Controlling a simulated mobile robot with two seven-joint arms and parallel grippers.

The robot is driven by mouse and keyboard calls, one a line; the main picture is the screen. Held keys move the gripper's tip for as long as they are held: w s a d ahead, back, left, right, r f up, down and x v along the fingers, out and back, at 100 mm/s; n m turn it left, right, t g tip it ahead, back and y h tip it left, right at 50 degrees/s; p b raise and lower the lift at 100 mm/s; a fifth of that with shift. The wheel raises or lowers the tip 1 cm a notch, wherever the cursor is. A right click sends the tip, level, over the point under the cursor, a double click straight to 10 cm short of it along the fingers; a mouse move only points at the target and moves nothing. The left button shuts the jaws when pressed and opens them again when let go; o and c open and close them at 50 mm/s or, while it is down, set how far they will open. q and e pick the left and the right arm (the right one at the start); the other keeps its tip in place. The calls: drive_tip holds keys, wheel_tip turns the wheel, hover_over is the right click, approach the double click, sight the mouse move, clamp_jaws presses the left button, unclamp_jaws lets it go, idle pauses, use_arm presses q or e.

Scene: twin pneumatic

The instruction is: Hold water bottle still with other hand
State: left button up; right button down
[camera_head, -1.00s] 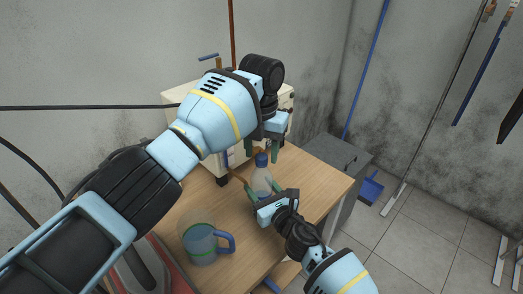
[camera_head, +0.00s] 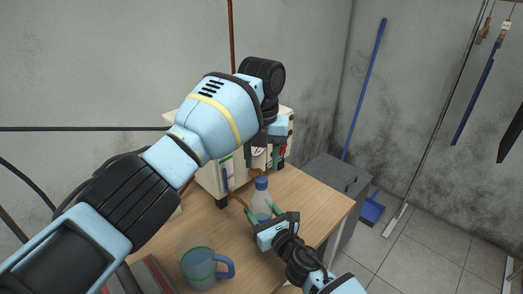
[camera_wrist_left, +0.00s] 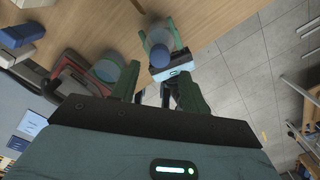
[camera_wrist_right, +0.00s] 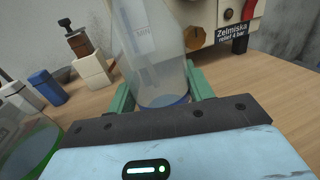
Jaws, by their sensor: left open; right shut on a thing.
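The water bottle (camera_head: 262,201) is clear with a blue cap and stands upright on the wooden table. My right gripper (camera_head: 264,216) is shut around its lower part. In the right wrist view, the clear bottle (camera_wrist_right: 156,50) sits between the green fingers and its top is out of frame. My left gripper (camera_head: 268,157) is open and empty, above and behind the bottle in the head view. In the left wrist view, the bottle (camera_wrist_left: 158,42) shows beyond the open green fingers, held by my right gripper (camera_wrist_left: 162,50).
A clear jug with a blue handle (camera_head: 198,268) stands at the table's front left. A white machine (camera_head: 208,178) stands at the back, partly hidden by my left arm. A grey cabinet (camera_head: 335,180) stands beside the table's right edge.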

use_arm(q)
drive_tip(key=n, duration=0.4)
drive_tip(key=shift+r+n, duration=0.15)
drive_tip(key=shift+n, duration=0.25)
drive_tip(key=n, duration=0.4)
drive_tip(key=shift+r, duration=0.2)
drive_tip(key=n, duration=0.5)
drive_tip(key=shift+r, duration=0.15)
drive_tip(key=n, duration=0.4)
drive_tip(key=shift+r, duration=0.15)
drive_tip(key=n, duration=0.5)
drive_tip(key=shift+r, duration=0.15)
drive_tip(key=n, duration=0.4)
drive_tip(key=shift+r, duration=0.2)
drive_tip(key=n, duration=0.5)
drive_tip(key=shift+r, duration=0.15)
drive_tip(key=n, duration=0.5)
drive_tip(key=shift+r+n, duration=0.2)
drive_tip(key=shift+n, duration=0.1)
